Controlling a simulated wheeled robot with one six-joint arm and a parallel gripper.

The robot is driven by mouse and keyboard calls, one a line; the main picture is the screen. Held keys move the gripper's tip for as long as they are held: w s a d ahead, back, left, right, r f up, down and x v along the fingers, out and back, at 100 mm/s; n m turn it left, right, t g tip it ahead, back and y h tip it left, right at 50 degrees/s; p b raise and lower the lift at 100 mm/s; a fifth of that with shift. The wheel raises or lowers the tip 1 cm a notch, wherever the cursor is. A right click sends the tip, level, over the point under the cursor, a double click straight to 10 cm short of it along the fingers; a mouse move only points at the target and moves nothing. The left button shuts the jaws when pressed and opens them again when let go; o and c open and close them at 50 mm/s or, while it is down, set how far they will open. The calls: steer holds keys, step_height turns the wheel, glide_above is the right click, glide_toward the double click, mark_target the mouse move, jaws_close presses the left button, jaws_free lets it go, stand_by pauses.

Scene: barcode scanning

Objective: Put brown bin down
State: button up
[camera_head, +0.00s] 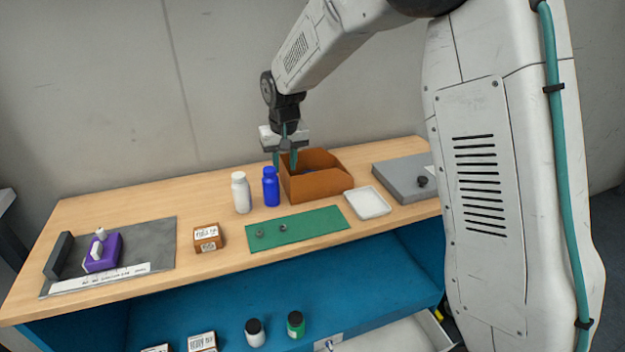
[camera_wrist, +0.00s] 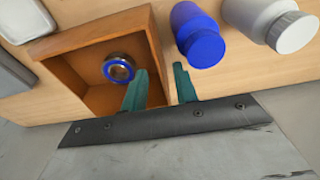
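The brown bin (camera_head: 318,184) stands on the wooden table in the head view, behind the green mat. In the wrist view the bin (camera_wrist: 82,38) holds a metal bearing with a blue ring (camera_wrist: 118,68). My gripper (camera_head: 284,160) is at the bin's left wall in the head view. In the wrist view its teal fingers (camera_wrist: 160,78) are apart, one inside the bin and one outside, with the wall between them. Gaps show beside the wall, so the gripper looks open.
A blue bottle (camera_head: 271,187) and a white bottle (camera_head: 241,193) stand close left of the bin. A white tray (camera_head: 368,203) lies to its right, before a grey plate (camera_head: 405,178). The green mat (camera_head: 310,222) holds small metal parts. A small box (camera_head: 208,238) sits left.

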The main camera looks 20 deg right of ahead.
glide_above(285, 190)
steer(key=f, duration=0.4)
steer(key=shift+w+f, duration=0.1)
steer(key=shift+w, duration=0.1)
jaws_close()
steer(key=shift+r, duration=0.25)
